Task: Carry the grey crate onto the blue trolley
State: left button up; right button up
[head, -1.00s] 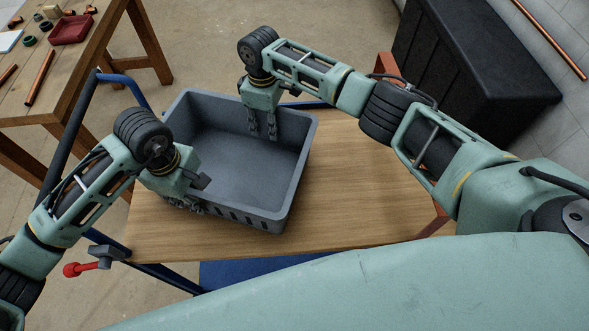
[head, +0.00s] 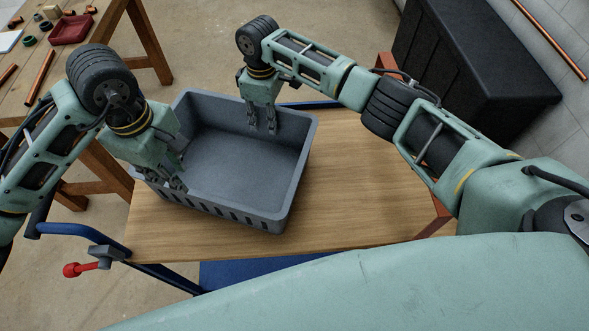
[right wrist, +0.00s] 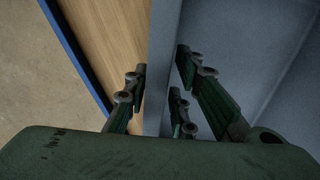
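The grey crate (head: 247,172) rests on the wooden top (head: 345,200) of the blue-framed trolley, towards its left end. The trolley's blue handle tube (head: 75,229) shows at the left. My right gripper (head: 262,124) is at the crate's far wall. The right wrist view shows its fingers (right wrist: 162,80) on both sides of that wall, close against it. The outer fingers are hidden in the head view. My left gripper (head: 168,181) points down at the crate's near-left corner, fingertips around rim height. Whether its fingers touch or close on the wall is unclear.
A wooden workbench (head: 85,70) with a red tray (head: 70,29) and small parts stands at the upper left. A black chest (head: 475,70) stands at the upper right. A red-knobbed lever (head: 82,268) sticks out at the trolley's near left. The wooden top right of the crate is clear.

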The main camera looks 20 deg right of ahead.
jog(key=r, duration=0.9)
jog(key=shift+w+d+r, duration=0.1)
jog(key=shift+w+r, duration=0.1)
jog(key=shift+r, duration=0.1)
